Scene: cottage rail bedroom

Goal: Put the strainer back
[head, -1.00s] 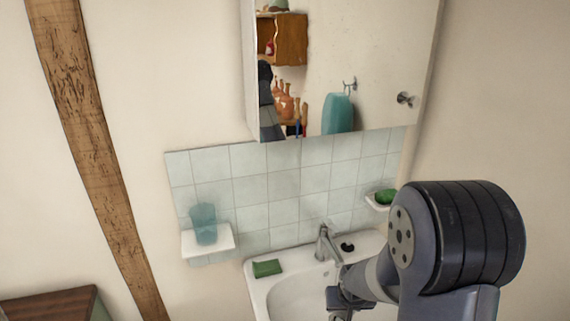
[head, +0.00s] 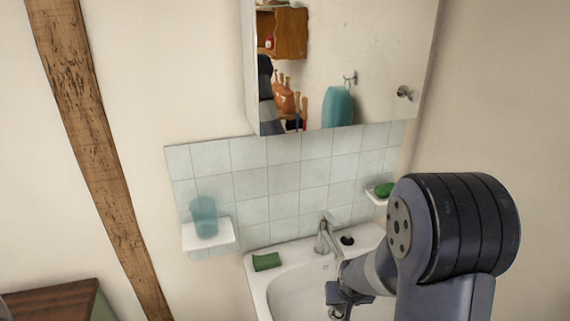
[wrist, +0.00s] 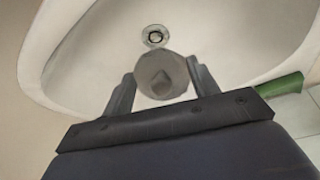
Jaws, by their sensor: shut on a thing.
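The strainer (wrist: 162,76), a round grey piece with a raised knob in its middle, sits between the two fingers of my gripper (wrist: 163,84) in the wrist view. The fingers are shut on it. My gripper (head: 340,302) also shows in the head view, over the washbasin, where the strainer cannot be made out. The white washbasin (wrist: 95,60) lies below my gripper in the wrist view. The basin also shows in the head view (head: 285,290), partly hidden by my arm.
A tap (head: 325,238) stands at the basin's back, with a small black object (head: 347,241) beside it. A green block (head: 266,262) lies on the left rim. A teal cup (head: 203,217) stands on a white shelf (head: 222,238). A mirrored cabinet (head: 360,45) hangs above.

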